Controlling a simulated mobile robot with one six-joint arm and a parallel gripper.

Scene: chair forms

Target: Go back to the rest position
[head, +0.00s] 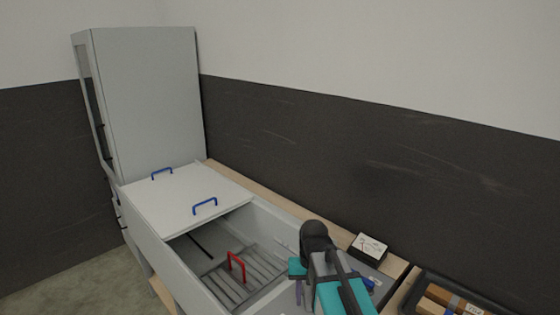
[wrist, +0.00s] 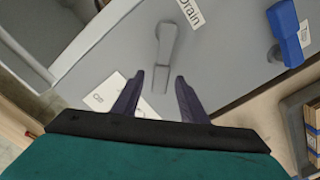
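My gripper (wrist: 159,76) is open, its two dark purple fingers spread apart with nothing held. In the wrist view a grey lever (wrist: 166,45) on a grey panel (wrist: 225,70) lies ahead of the fingers, its lower end showing between the tips. The lever stands beside the printed word "Drain". I cannot tell how far the lever is from the fingertips. In the head view my gripper (head: 299,292) shows only in part, low in the picture, at the near right end of the open basin (head: 180,275). My arm hides part of the panel.
A blue handle (wrist: 287,35) is on the panel's right. The basin has a lid (head: 185,190) with two blue handles and a red handle (head: 236,267) inside. A tall grey cabinet (head: 150,100) stands behind. A black tray (head: 425,280) with boxes lies right.

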